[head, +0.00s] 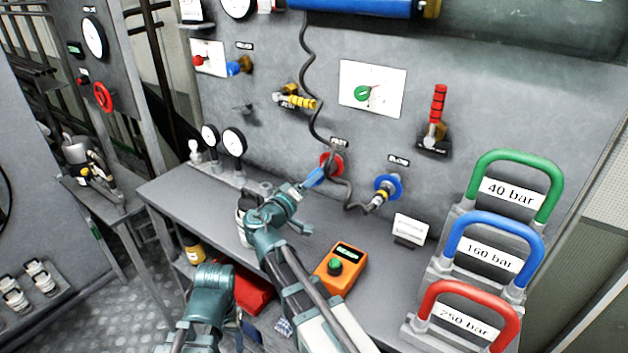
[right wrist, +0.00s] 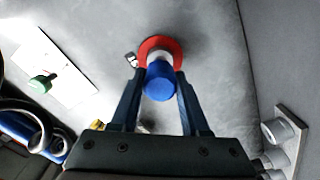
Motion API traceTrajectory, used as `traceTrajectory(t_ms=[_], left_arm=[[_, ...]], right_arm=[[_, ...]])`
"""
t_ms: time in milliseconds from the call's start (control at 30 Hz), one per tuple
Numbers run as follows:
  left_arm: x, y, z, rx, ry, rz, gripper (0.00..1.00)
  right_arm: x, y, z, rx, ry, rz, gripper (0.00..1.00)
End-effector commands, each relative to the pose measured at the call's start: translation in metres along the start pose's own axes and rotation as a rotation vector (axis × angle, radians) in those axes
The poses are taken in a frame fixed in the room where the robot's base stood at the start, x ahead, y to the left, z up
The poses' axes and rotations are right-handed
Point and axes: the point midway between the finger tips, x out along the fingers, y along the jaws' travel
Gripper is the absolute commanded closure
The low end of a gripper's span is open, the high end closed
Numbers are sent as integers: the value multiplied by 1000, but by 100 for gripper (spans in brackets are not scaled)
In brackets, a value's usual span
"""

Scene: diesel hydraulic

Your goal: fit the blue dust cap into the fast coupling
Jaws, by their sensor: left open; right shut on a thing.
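The blue dust cap (right wrist: 160,84) sits between the two fingers of my right gripper (right wrist: 160,76), which is shut on it. Behind it in the right wrist view is the grey fast coupling (right wrist: 158,57) with its red ring (right wrist: 150,44). The cap lines up with the coupling's front and overlaps it; I cannot tell how deep it sits. In the head view my right gripper (head: 316,177) reaches the red-ringed fast coupling (head: 334,162) on the panel and partly hides it. My left gripper (head: 246,330) is low at the bottom, open, away from the coupling.
A blue-ringed coupling (head: 388,188) with a dark hose (head: 352,204) is right of the fast one. The hose hangs close to my right gripper.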

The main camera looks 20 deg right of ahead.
Motion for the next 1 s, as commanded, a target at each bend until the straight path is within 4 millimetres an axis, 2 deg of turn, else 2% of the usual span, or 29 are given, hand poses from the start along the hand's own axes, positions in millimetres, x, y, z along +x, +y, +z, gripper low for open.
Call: traceTrajectory(t_ms=[367, 1000], left_arm=[[0, 0, 0, 0, 0, 0, 30], [0, 0, 0, 0, 0, 0, 30]], right_arm=[[1, 0, 0, 0, 0, 0, 100], [14, 0, 0, 0, 0, 0, 100]])
